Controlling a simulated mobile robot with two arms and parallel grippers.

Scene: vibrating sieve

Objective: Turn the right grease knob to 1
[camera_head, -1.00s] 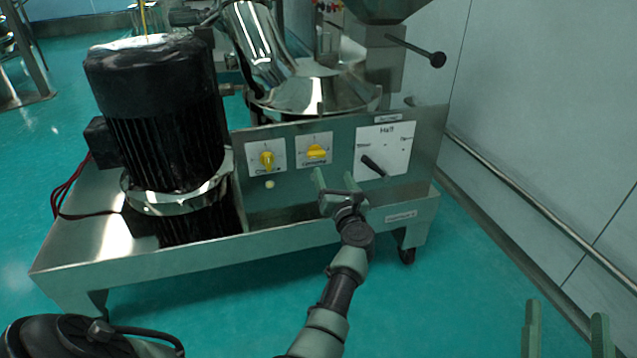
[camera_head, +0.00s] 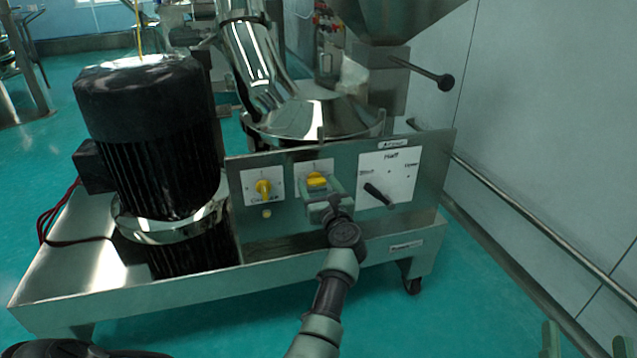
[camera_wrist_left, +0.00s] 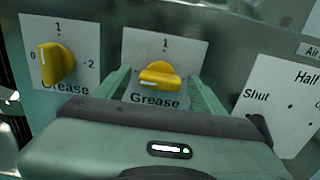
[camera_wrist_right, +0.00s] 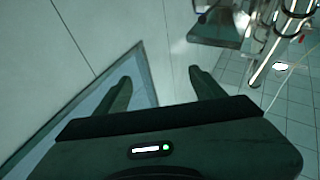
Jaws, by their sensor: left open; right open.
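The right grease knob (camera_head: 317,181) is yellow and sits on a white label plate on the steel panel. In the left wrist view the knob (camera_wrist_left: 160,75) has its grip bar lying roughly level under the "1"; I cannot tell which number it marks. My left gripper (camera_head: 319,187) is open in front of it. In the left wrist view my left gripper's fingers (camera_wrist_left: 160,85) stand to either side of the knob; contact is not visible. My right gripper (camera_head: 587,332) is open and empty at the lower right, far from the panel.
The left grease knob (camera_head: 263,188) sits close to the left, its bar nearly upright. A black lever (camera_head: 378,195) on the Half/Shut plate (camera_head: 402,178) is to the right. A black motor (camera_head: 148,140) stands at left. A wall (camera_head: 560,120) bounds the right side.

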